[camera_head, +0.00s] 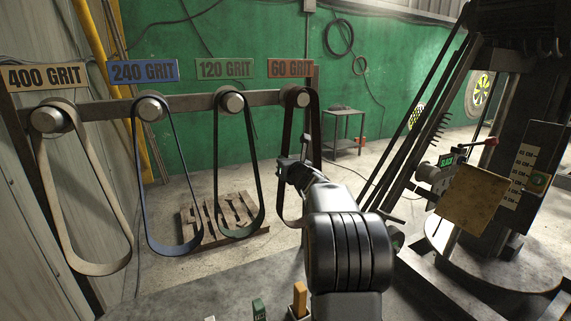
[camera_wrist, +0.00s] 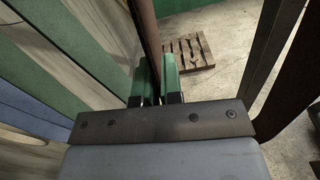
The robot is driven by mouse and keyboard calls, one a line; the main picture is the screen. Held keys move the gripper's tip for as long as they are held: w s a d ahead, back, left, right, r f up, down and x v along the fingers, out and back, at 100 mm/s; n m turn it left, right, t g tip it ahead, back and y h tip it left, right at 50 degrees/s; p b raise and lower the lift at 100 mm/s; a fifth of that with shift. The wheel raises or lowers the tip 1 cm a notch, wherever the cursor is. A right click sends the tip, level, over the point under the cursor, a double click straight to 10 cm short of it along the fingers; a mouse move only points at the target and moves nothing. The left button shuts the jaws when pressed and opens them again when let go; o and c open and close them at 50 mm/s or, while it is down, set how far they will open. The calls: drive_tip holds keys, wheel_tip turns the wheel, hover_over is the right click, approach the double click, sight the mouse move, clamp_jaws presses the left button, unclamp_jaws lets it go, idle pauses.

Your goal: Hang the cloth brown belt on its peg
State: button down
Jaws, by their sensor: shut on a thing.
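The brown belt (camera_head: 284,165) hangs as a long loop at the 60 GRIT peg (camera_head: 303,97). Its top appears to pass over that peg, and its lower bend hangs free; part of its right side is hidden behind my arm. The 60 GRIT sign (camera_head: 290,68) is above the peg.
Left along the rail (camera_head: 98,108) hang the green belt (camera_head: 250,165), blue belt (camera_head: 140,185) and beige belt (camera_head: 50,200). A pallet (camera_head: 238,212) lies behind them. A dark machine (camera_head: 500,130) with a tan plate (camera_head: 470,195) stands right. Small coloured blocks (camera_head: 300,297) are at front.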

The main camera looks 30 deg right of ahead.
drive_tip(key=shift+w, duration=0.25)
idle(0.6)
drive_tip(key=shift+w+d, duration=0.15)
drive_tip(key=shift+w, duration=0.85)
drive_tip(key=shift+w+d, duration=0.15)
drive_tip(key=shift+w, duration=0.85)
drive_tip(key=shift+p, duration=0.3)
drive_tip(key=shift+f+b, duration=0.25)
drive_tip(key=shift+b, duration=0.25)
drive_tip(key=c, duration=1.2)
unclamp_jaws()
drive_tip(key=s+a+b, duration=0.2)
drive_tip(key=s+b, duration=0.2)
drive_tip(key=s, duration=0.9)
drive_tip(key=shift+s, duration=0.35)
